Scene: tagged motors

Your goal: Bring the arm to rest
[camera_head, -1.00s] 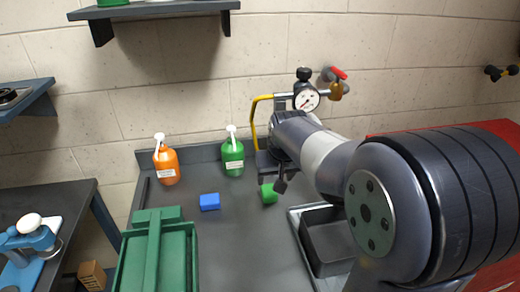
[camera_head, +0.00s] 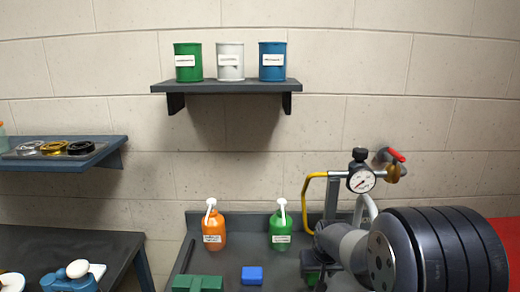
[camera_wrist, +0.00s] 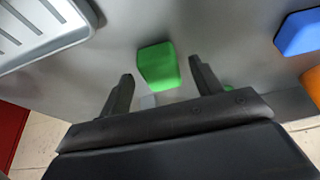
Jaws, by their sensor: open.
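My gripper (camera_wrist: 161,70) is open in the wrist view, its two dark fingers spread apart. A green block (camera_wrist: 158,66) lies on the grey bench top, past and between the fingertips in that picture. I see no contact between the fingers and the block. The green block is mostly hidden there.
A blue block (camera_head: 252,275), an orange bottle (camera_head: 214,231) and a green bottle (camera_head: 280,232) stand on the bench. A gauge (camera_head: 361,180) with a red-handled valve is behind my arm. A wall shelf (camera_head: 222,87) holds three cans. A grey tray (camera_wrist: 45,30) lies beside the gripper.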

